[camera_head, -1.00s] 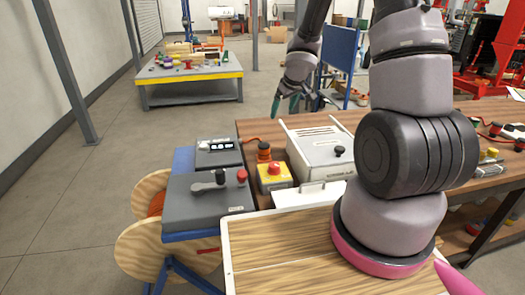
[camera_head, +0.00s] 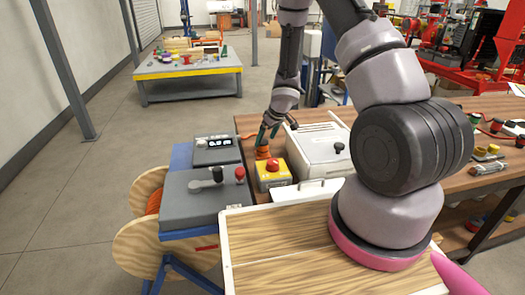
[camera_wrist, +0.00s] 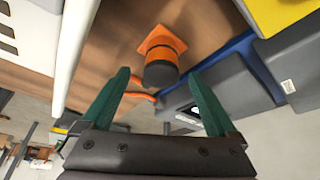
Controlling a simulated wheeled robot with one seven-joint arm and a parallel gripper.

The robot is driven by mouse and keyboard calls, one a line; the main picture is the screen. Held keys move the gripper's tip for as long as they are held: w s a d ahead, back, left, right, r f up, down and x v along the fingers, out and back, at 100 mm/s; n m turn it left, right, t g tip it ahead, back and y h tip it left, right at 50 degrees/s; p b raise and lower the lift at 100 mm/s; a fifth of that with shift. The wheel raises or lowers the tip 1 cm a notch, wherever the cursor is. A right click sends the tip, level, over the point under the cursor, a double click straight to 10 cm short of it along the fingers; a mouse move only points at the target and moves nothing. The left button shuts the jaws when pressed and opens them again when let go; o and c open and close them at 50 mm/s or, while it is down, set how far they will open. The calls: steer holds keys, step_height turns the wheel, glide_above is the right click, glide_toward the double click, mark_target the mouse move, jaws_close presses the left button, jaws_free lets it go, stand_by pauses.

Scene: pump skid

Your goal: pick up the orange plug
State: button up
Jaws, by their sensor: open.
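The orange plug (camera_head: 262,153) stands on the wooden bench, left of the white-grey case and behind the yellow box. In the wrist view, the plug (camera_wrist: 161,47) shows an orange flange and a dark, round end that faces my camera. My gripper (camera_head: 268,134) is above the plug, with its green fingers pointing down and partly covering it. In the wrist view, my gripper (camera_wrist: 158,76) is open and empty, with the plug's dark end lying between and just beyond the fingertips. I cannot tell whether the fingers touch it.
The yellow box (camera_head: 272,178) with a red button is close in front of the plug. The white-grey case (camera_head: 318,152) is close on the right. Grey control boxes (camera_head: 205,196) stand on the left. An orange cable (camera_wrist: 141,96) shows near the plug.

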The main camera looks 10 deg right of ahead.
mark_target(263, 141)
steer(key=x, duration=0.3)
steer(key=shift+w+a+f, duration=0.15)
steer(key=shift+a+f, duration=0.05)
steer(key=shift+f, duration=0.05)
jaws_close()
steer(key=shift+r, duration=0.15)
step_height(263, 141, up, 5)
steer(key=shift+w+r, duration=0.1)
steer(key=shift+r, duration=0.05)
step_height(263, 141, up, 3)
steer(key=shift+a+r, duration=0.1)
steer(key=shift+r, duration=0.65)
